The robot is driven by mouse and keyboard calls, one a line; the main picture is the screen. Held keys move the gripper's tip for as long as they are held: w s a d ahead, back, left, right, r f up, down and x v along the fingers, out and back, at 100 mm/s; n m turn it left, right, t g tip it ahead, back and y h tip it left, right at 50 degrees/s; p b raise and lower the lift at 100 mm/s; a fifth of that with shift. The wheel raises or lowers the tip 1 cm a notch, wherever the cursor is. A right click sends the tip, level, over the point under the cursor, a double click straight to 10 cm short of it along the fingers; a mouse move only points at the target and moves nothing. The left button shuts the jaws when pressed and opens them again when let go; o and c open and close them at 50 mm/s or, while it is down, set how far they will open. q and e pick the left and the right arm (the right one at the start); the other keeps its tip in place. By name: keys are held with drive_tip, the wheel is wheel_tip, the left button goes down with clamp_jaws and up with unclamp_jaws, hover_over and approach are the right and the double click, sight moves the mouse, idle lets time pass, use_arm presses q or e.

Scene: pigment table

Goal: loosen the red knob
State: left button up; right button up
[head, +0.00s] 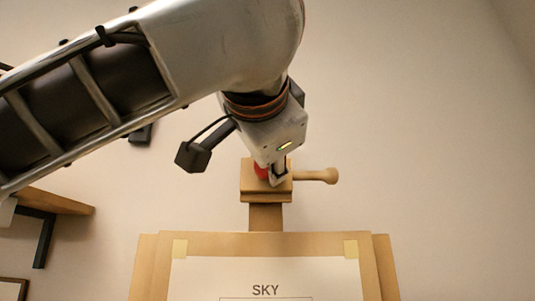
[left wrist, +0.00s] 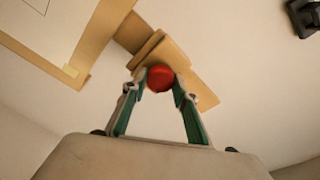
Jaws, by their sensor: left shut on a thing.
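The red knob (head: 261,171) sits on the front of a wooden block (head: 252,186) at the top of an easel mast. In the head view it is mostly hidden behind my left gripper (head: 272,176). In the left wrist view the round red knob (left wrist: 160,78) lies between the two fingertips of my left gripper (left wrist: 159,84), one on each side. The left gripper is shut on the knob. My right gripper is in neither view.
A wooden peg (head: 318,175) sticks out to the right of the block. Below, a board (head: 146,270) holds a taped sheet (head: 225,275) reading "SKY". A wooden shelf (head: 62,202) is on the left wall. The wall right of the peg is clear.

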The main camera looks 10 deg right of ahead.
use_arm(q)
drive_tip(key=m+p, duration=0.1)
drive_tip(key=m, duration=0.3)
drive_tip(key=shift+m+p, duration=0.3)
idle(0.5)
drive_tip(key=o, duration=1.1)
drive_tip(key=shift+c, duration=0.2)
drive_tip(key=shift+s, duration=0.1)
drive_tip(key=v, duration=1.2)
drive_tip(key=shift+r, duration=0.15)
